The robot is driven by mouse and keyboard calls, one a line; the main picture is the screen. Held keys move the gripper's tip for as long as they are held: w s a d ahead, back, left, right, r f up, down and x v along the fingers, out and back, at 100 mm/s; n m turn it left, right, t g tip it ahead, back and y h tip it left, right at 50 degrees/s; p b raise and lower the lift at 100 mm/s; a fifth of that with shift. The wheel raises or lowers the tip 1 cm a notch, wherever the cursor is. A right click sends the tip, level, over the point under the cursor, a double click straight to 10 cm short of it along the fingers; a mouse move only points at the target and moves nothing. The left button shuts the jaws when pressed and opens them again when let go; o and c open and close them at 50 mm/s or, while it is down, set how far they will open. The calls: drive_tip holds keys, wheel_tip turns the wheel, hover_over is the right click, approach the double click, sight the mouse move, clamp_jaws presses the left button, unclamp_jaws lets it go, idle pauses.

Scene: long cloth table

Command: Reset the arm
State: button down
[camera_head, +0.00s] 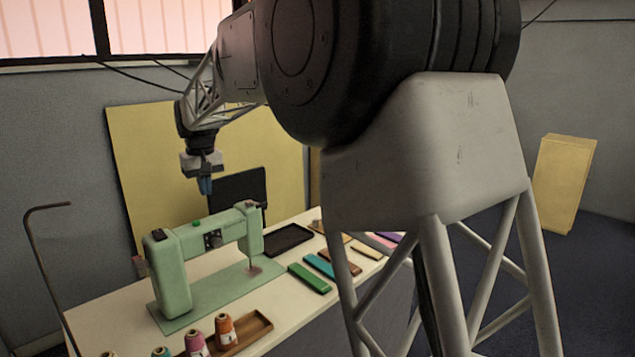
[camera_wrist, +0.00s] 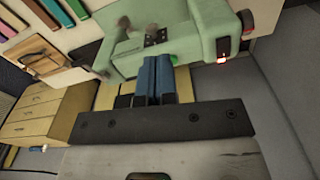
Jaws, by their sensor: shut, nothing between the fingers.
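My gripper (camera_head: 205,186) hangs from my arm above the back of the table, higher than the green sewing machine (camera_head: 173,262) in the head view. Its blue fingers are together and hold nothing. In the wrist view my gripper (camera_wrist: 155,62) shows its blue fingertips side by side, in front of the sewing machine (camera_wrist: 195,35). The fingers look apart from the machine in the head view. My arm reaches out to the left from its mount, bent downward at the wrist.
The cream table (camera_head: 270,312) holds a dark tray (camera_head: 288,240), a wooden tray (camera_head: 250,330) at the front, several thread spools (camera_head: 225,331) and several coloured strips (camera_head: 309,279). A dark panel (camera_head: 238,188) stands behind the machine. A yellow box (camera_head: 564,183) stands far right.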

drive_tip(key=s+d+r+m, duration=0.1)
drive_tip(key=s+d, duration=0.5)
drive_tip(key=d, duration=0.4)
drive_tip(key=s+d+r+m+t, duration=0.1)
drive_tip(key=s+d, duration=0.5)
drive_tip(key=d, duration=0.5)
drive_tip(key=s+d+m, duration=0.2)
drive_tip(key=s+d, duration=0.4)
drive_tip(key=d, duration=0.4)
drive_tip(key=s+d+f+m, duration=0.1)
drive_tip(key=s+d+f, duration=0.3)
drive_tip(key=s, duration=0.5)
drive_tip(key=s+d+f+m, duration=0.1)
drive_tip(key=s+d+f, duration=0.3)
drive_tip(key=s+d, duration=0.3)
drive_tip(key=s+d+f+m+t, duration=0.1)
drive_tip(key=s+d+f, duration=0.3)
drive_tip(key=s, duration=0.7)
drive_tip(key=shift+s+d, duration=0.3)
drive_tip(key=shift+d, duration=0.45)
drive_tip(key=shift+w+r, duration=0.1)
drive_tip(key=shift+w, duration=0.05)
